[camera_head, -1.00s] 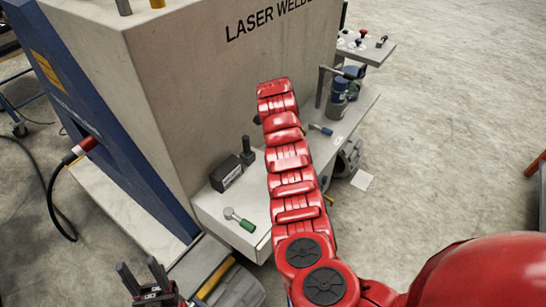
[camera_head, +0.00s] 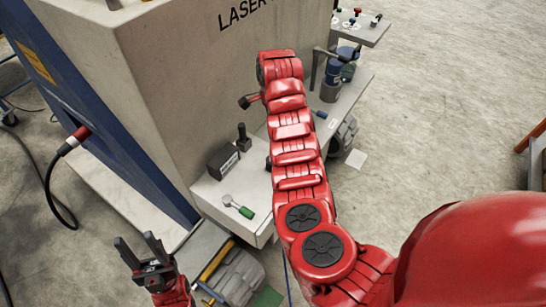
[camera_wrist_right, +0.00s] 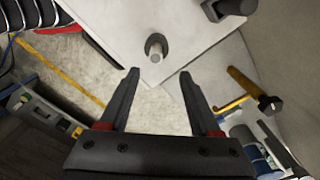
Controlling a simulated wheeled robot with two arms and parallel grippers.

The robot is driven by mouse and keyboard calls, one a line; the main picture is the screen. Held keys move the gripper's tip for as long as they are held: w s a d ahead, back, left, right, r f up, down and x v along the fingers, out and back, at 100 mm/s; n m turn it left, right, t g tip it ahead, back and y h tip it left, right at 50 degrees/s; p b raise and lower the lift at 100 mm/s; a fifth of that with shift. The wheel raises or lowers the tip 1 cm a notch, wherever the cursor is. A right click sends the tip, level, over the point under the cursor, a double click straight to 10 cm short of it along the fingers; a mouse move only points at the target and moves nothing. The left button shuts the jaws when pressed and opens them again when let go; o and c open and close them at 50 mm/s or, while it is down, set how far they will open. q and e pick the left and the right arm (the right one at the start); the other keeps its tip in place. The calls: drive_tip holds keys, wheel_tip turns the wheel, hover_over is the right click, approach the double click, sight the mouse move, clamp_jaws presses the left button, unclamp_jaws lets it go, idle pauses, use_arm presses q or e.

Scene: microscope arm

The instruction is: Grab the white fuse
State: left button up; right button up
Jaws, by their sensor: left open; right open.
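I cannot pick out a white fuse for certain. In the right wrist view, a short light-grey cylinder in a dark ring (camera_wrist_right: 155,48) stands on a pale panel, just beyond my fingertips; I cannot tell whether it is the fuse. My right gripper (camera_wrist_right: 159,72) is open, with nothing between its fingers. In the head view my red right arm reaches up to the machine front and its gripper cannot be made out. My left gripper (camera_head: 136,241) is open and empty at the lower left, with its fingers pointing up.
The laser welder (camera_head: 190,70) fills the upper left. Its pale shelf (camera_head: 208,190) carries a dark block (camera_head: 223,160) and a green-handled tool (camera_head: 238,207). Blue-and-grey canisters (camera_head: 333,75) stand at the right end. Open floor lies to the right.

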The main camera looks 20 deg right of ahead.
wheel_tip(320, 180, down, 4)
drive_tip(key=shift+s+a+f+p, duration=0.1)
drive_tip(key=shift+f+p, duration=0.05)
drive_tip(key=shift+p, duration=0.15)
drive_tip(key=f+p, duration=0.1)
drive_tip(key=f, duration=0.1)
drive_tip(key=f+p, duration=0.1)
drive_tip(key=f, duration=0.1)
drive_tip(key=shift+s+f+p, duration=0.1)
drive_tip(key=shift+s+p, duration=0.2)
drive_tip(key=shift+s, duration=0.05)
drive_tip(key=shift+w+f, duration=0.1)
drive_tip(key=shift+f, duration=0.3)
drive_tip(key=shift+a, duration=0.1)
clamp_jaws()
